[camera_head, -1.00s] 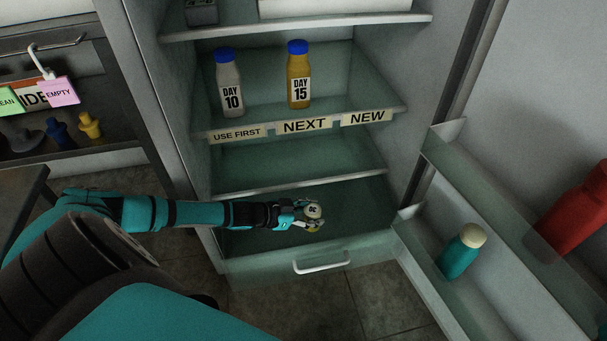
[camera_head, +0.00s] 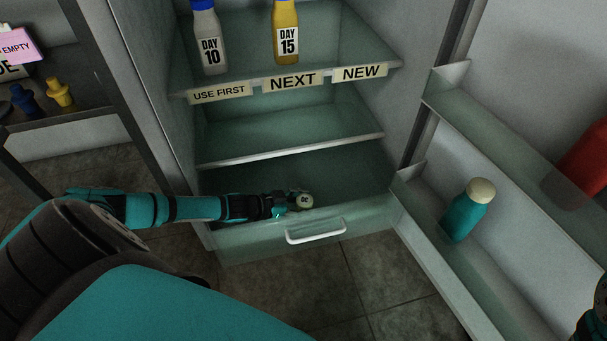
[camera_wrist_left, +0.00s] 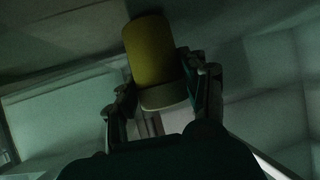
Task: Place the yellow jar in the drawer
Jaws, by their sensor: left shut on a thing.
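The yellow jar (camera_wrist_left: 152,52) is in my left gripper, yellow body and paler lid showing in the left wrist view. The drawer (camera_head: 240,243), greenish and see-through with a white handle (camera_head: 316,232), is at the fridge bottom. The jar appears just behind its front rim; whether it touches the drawer floor cannot be told.
Above are a bare shelf (camera_head: 300,150) and a shelf with a DAY 10 bottle (camera_head: 209,45) and a DAY 15 bottle (camera_head: 286,35). The open fridge door at right holds a teal bottle (camera_head: 467,212) and a red container (camera_head: 585,160).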

